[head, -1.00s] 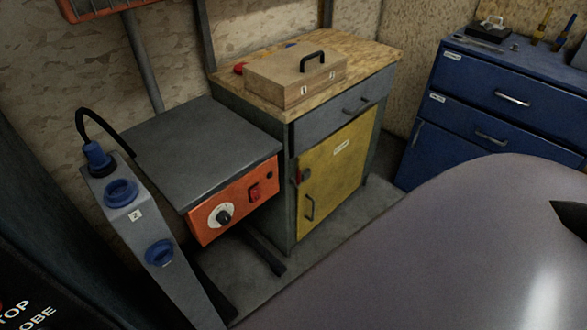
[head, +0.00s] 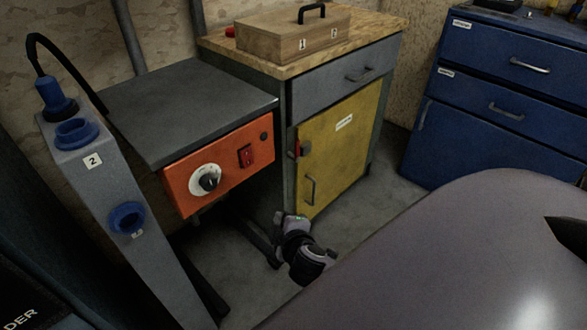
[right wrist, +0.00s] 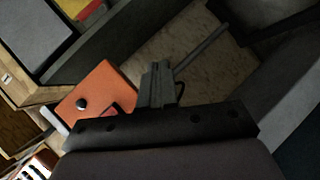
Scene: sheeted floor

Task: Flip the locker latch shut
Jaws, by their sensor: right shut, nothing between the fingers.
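The locker is a grey cabinet with a yellow door (head: 338,150), which looks closed in the head view. My right gripper (head: 289,217) is low in front of the cabinet, below and apart from the latch. In the right wrist view the right gripper's fingers (right wrist: 155,85) are together and empty. I cannot make out the latch in the right wrist view. My left gripper is in neither view.
An orange control box (head: 222,165) with a knob and red switch stands left of the locker, under a grey top. A grey post (head: 95,190) with blue sockets is at far left. A wooden case (head: 292,38) sits on the locker's top. Blue drawers (head: 500,100) stand right.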

